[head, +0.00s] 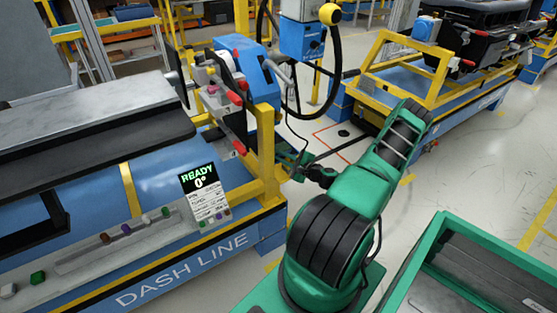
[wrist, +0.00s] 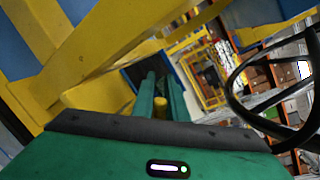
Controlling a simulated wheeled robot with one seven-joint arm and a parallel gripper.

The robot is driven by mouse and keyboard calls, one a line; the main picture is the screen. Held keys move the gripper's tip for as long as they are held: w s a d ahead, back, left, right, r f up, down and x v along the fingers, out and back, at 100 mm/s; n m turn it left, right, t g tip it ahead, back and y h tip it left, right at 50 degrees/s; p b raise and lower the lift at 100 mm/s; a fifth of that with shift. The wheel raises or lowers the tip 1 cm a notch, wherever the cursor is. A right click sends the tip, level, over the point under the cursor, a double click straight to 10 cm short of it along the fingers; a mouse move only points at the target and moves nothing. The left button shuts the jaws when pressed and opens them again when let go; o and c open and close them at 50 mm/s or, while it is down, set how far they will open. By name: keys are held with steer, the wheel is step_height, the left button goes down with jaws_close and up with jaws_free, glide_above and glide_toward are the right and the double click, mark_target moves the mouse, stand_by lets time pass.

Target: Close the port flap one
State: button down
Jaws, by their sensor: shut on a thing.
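My gripper (head: 288,156) is at the right end of the dash line, close behind a yellow frame post. In the wrist view its two green fingers (wrist: 162,92) point away from me, with a small yellow piece (wrist: 160,103) between them. The gripper is shut on this yellow piece; I cannot tell what it belongs to. The dashboard module (head: 85,165) is a blue body with a grey and black top, on the stand left of my arm. I cannot make out port flap one in either view. The fingertips are partly hidden in the head view.
Yellow frame beams (wrist: 75,45) pass close to the fingers on the left. A cluster with red knobs (head: 225,85) sits at the module's end. A sign (head: 203,195) reads READY 0°. A green bin (head: 450,245) stands at right. Floor (head: 470,165) behind my arm is clear.

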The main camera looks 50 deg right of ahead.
steer(key=m, duration=0.1)
steer(key=d+m+t, duration=0.1)
steer(key=m, duration=0.1)
steer(key=d+f+m+y, duration=0.1)
steer(key=shift+s+m, duration=0.3)
steer(key=shift+m, duration=0.1)
steer(key=shift+s+d+f+m+t, duration=0.15)
steer(key=shift+m+t, duration=0.1)
steer(key=shift+m, duration=0.4)
steer(key=shift+w+d+f+m+t, duration=0.1)
steer(key=shift+f+m+t, duration=0.1)
steer(key=shift+m, duration=0.5)
steer(key=shift+s+d+f+m+t, duration=0.15)
steer(key=shift+m+t, duration=0.1)
steer(key=shift+m, duration=0.4)
steer(key=shift+w, duration=0.1)
steer(key=c, duration=1.7)
jaws_free()
steer(key=shift+c, duration=0.2)
steer(key=s, duration=1)
steer(key=shift+s+d+f, duration=0.15)
steer(key=shift+s+d, duration=0.05)
steer(key=shift+s, duration=0.15)
steer(key=shift+s, duration=0.1)
